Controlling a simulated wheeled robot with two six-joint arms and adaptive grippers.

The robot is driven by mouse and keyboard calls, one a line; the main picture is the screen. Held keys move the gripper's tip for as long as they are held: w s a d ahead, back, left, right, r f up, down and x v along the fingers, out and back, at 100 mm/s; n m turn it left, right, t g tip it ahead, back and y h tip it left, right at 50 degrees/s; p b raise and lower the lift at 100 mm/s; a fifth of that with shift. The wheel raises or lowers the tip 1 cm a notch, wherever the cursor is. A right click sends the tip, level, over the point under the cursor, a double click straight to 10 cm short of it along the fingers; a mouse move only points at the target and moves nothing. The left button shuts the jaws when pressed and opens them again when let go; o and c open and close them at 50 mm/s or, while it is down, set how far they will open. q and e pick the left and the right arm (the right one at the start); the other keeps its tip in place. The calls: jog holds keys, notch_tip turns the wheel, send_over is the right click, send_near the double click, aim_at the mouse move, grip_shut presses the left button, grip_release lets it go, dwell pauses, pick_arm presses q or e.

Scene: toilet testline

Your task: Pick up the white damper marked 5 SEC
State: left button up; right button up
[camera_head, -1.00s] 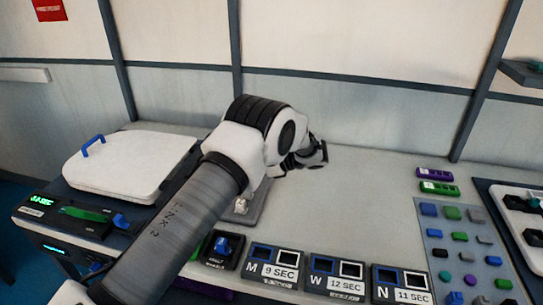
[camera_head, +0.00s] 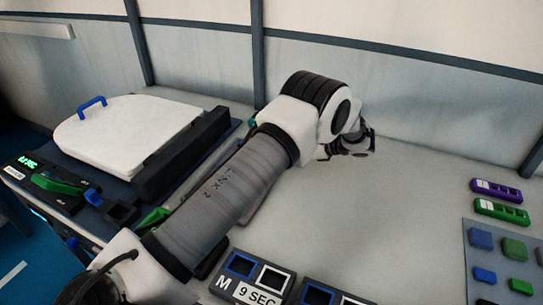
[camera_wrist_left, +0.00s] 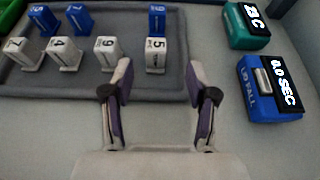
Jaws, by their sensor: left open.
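The white damper marked 5 (camera_wrist_left: 155,55) stands upright on the grey tray (camera_wrist_left: 95,88) in the left wrist view; its smaller lettering is too small to read. My left gripper (camera_wrist_left: 158,78) is open and empty, its fingers spread either side of the damper's line and just on the near side of it. In the head view my left gripper (camera_head: 357,143) is over the bench, small and seen from behind. My arm hides the dampers there. My right gripper is not in view.
Other white dampers (camera_wrist_left: 105,53) stand left of it, with blue dampers (camera_wrist_left: 77,20) behind, one directly behind it. A blue timer box (camera_wrist_left: 268,90) and a green one (camera_wrist_left: 246,27) sit at right. The bench in front of the tray is clear.

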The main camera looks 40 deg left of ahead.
pick_arm(q)
jog(key=p+x, duration=0.1)
jog(key=x, duration=0.5)
jog(key=shift+s+a+f, duration=0.1)
jog(key=shift+s+a, duration=0.05)
jog(key=shift+s, duration=0.1)
grip_shut()
